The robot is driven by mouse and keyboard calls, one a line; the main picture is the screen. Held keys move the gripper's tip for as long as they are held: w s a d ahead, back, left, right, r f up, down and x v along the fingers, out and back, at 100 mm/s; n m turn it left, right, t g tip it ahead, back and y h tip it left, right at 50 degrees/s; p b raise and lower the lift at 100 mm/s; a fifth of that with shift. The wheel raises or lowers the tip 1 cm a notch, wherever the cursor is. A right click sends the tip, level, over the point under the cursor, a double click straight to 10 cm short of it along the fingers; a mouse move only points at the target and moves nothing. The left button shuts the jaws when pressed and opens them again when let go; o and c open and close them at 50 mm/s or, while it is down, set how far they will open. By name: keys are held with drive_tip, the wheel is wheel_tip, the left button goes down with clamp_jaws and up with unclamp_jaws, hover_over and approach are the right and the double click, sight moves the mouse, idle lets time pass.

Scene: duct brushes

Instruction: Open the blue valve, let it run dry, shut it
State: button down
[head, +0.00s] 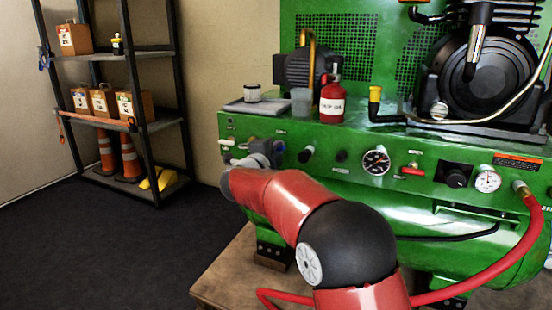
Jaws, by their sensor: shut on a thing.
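The green compressor panel (330,165) runs across the right half of the head view. A small blue part, the blue valve (280,146), shows at the panel's left end, just beside the end of my gripper (268,153). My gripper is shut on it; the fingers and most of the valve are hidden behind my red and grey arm. I cannot tell how far the valve is turned. No water or drip is visible from here.
Dark knobs (306,154), gauges (376,161) and a red-handled valve (412,170) line the panel. A red bottle (332,98) stands on top. A red hose (510,255) hangs at right. A shelf (125,120) stands at left; the dark floor between is clear.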

drive_tip(key=shift+f+m+b, duration=0.15)
drive_tip(key=shift+m+b, duration=0.35)
drive_tip(key=shift+m, duration=0.5)
drive_tip(key=c, duration=1.5)
unclamp_jaws()
drive_tip(key=shift+o, duration=0.2)
drive_tip(key=v, duration=0.8)
